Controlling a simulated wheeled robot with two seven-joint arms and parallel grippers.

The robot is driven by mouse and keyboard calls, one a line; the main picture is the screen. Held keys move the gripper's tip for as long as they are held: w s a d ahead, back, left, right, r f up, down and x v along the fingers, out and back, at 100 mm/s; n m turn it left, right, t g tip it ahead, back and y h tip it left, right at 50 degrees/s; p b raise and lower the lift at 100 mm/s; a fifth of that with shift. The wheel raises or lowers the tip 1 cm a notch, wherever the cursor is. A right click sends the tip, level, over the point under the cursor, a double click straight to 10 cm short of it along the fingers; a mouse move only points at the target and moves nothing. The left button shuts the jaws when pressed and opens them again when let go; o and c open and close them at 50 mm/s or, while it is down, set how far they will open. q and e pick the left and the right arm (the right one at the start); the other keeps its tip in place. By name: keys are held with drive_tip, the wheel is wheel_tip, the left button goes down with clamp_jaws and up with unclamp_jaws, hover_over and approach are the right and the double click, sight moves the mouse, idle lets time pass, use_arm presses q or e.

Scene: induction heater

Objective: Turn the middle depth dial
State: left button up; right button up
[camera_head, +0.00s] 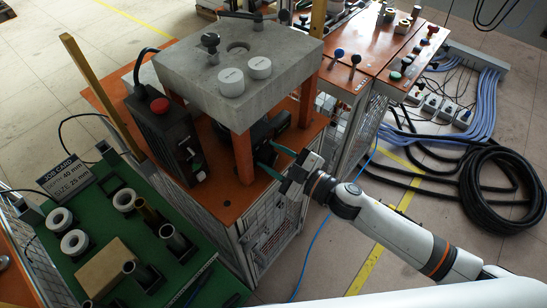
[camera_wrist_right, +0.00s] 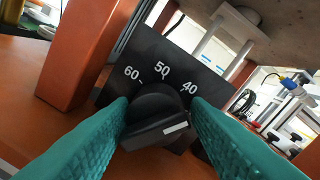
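The depth dial (camera_wrist_right: 158,128) is a black knob with a grip bar and a white pointer mark, on a dark panel (camera_wrist_right: 180,70) marked 60, 50 and 40. The white mark is at the bar's right end, below the 40. My right gripper (camera_head: 274,160) reaches under the grey stone top from the right. In the right wrist view its teal fingers (camera_wrist_right: 160,112) are apart, one on each side of the dial. I cannot tell whether they touch it. In the head view the dial is hidden under the top. My left gripper is not in view.
The grey top (camera_head: 240,62) stands on orange legs (camera_head: 243,158) close to my right gripper. A black box with a red button (camera_head: 160,106) stands left. A job card (camera_head: 64,177) reading 40 mm stands on the green bench. Cables (camera_head: 500,185) lie on the floor at right.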

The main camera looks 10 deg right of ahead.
drive_tip(key=shift+o, duration=1.1)
drive_tip(key=shift+s+d+f, duration=0.1)
drive_tip(key=shift+s, duration=0.05)
drive_tip(key=b+v, duration=0.2)
drive_tip(key=v, duration=0.9)
drive_tip(key=shift+s+d, duration=0.25)
drive_tip(key=shift+d, duration=0.05)
